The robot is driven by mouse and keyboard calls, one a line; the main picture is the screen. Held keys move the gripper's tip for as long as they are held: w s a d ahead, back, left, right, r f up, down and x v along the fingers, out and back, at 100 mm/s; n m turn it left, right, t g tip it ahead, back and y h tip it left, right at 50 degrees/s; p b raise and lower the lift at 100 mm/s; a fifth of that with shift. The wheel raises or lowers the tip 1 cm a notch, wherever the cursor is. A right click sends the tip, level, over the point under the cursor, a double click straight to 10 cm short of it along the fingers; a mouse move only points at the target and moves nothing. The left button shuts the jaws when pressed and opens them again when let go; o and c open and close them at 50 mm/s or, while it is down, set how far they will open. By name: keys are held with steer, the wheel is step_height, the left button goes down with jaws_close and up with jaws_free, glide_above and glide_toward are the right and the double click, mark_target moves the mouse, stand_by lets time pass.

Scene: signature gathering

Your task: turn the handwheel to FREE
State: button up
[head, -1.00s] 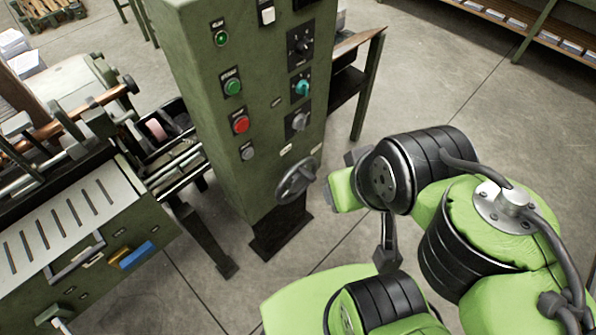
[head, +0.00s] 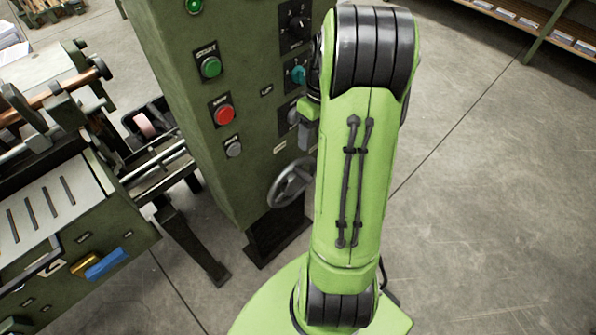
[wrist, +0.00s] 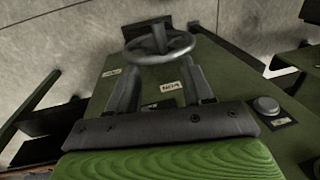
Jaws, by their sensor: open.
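The grey handwheel (head: 291,183) sticks out low on the front of the green control cabinet (head: 228,178), just left of my arm in the head view. In the wrist view the handwheel (wrist: 160,57) is ahead, just beyond my fingertips, with its hub and spokes visible. My gripper (wrist: 162,76) is open and empty, its two dark fingers spread either side of a small white label (wrist: 171,88) on the cabinet face. A second white label (wrist: 112,72) is left of it. I cannot read either surely. In the head view my arm mostly hides the gripper, above the handwheel.
A red button (head: 224,113), a green button (head: 211,67) and a teal knob (head: 297,75) sit above on the cabinet. A grey button (wrist: 266,106) is right of my gripper in the wrist view. A green machine (head: 75,255) stands left. The floor at right is clear.

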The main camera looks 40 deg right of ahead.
mark_target(305, 174)
steer(key=f+b, duration=0.1)
steer(key=f, duration=0.3)
steer(key=a+f+b, duration=0.1)
steer(key=f+b, duration=0.1)
steer(key=f, duration=0.3)
steer(key=a+f+b, duration=0.1)
steer(key=f, duration=0.3)
steer(key=shift+f+b, duration=0.2)
steer(key=shift+b, duration=0.1)
steer(key=shift+c, duration=0.5)
jaws_close()
